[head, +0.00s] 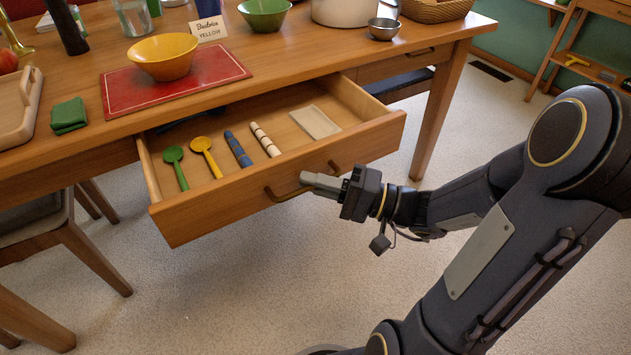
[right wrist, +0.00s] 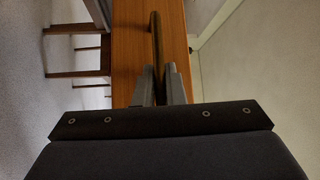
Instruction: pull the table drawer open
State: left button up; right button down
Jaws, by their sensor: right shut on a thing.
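The wooden table drawer (head: 270,188) stands pulled out from the table (head: 330,52) in the head view. My right gripper (head: 308,181) is shut on the drawer's bar handle (head: 275,195), in front of the drawer face. In the right wrist view the fingers (right wrist: 160,85) close around the handle (right wrist: 155,35). My left gripper is out of view.
On the table are a yellow bowl (head: 163,58) on a red mat (head: 112,95), a green cloth (head: 69,115), a green bowl (head: 264,13) and a small metal bowl (head: 384,29). Chairs (head: 75,235) stand at the left. Carpet in front of the drawer is clear.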

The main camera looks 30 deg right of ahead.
jog(key=c, duration=1.5)
grip_release()
jog(key=shift+d, duration=0.1)
jog(key=v, duration=0.7)
jog(key=shift+s+d+p, duration=0.25)
jog(key=shift+s+p, duration=0.05)
jog(key=shift+p, duration=0.1)
